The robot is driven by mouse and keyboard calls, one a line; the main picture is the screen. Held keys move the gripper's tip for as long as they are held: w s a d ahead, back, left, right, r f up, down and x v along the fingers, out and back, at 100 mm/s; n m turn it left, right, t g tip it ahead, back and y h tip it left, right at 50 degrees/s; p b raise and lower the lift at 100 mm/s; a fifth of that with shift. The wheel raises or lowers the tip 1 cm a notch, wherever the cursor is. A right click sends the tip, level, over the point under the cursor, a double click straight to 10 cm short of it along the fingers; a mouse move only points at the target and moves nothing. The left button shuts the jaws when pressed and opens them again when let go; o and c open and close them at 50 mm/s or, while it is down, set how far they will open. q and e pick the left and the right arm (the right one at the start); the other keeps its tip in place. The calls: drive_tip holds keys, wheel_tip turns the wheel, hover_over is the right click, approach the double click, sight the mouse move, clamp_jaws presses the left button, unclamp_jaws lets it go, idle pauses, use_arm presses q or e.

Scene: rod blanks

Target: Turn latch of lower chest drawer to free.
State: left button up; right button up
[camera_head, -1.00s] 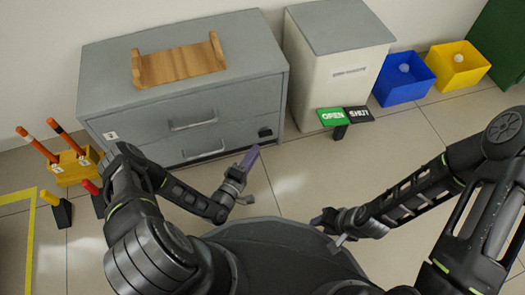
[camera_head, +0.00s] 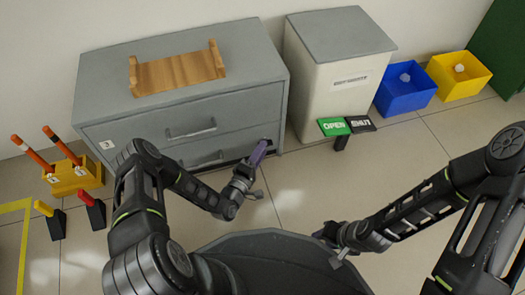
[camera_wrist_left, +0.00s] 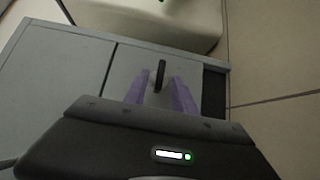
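The grey chest (camera_head: 180,110) has an upper drawer and a lower drawer (camera_head: 230,148), each with a bar handle. A small dark latch (camera_wrist_left: 162,70) stands out from the grey face in the left wrist view. My left gripper (camera_head: 260,150) has purple fingers and is at the lower right of the chest front, hiding much of the latch in the head view. In the left wrist view its fingers (camera_wrist_left: 161,82) are spread, with the latch between their tips and a gap on each side. My right gripper (camera_head: 338,250) is away from the chest, low over the floor; its opening is unclear.
A wooden tray (camera_head: 175,74) lies on the chest. A white bin (camera_head: 325,85) with OPEN (camera_head: 333,127) and SHUT (camera_head: 360,123) plates stands right of it. Blue (camera_head: 405,95) and yellow (camera_head: 460,85) boxes are further right. A yellow rod holder (camera_head: 75,178) stands left.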

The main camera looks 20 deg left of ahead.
use_arm(q)
drive_tip(key=shift+w+d, duration=0.1)
drive_tip(key=shift+w, duration=0.5)
clamp_jaws()
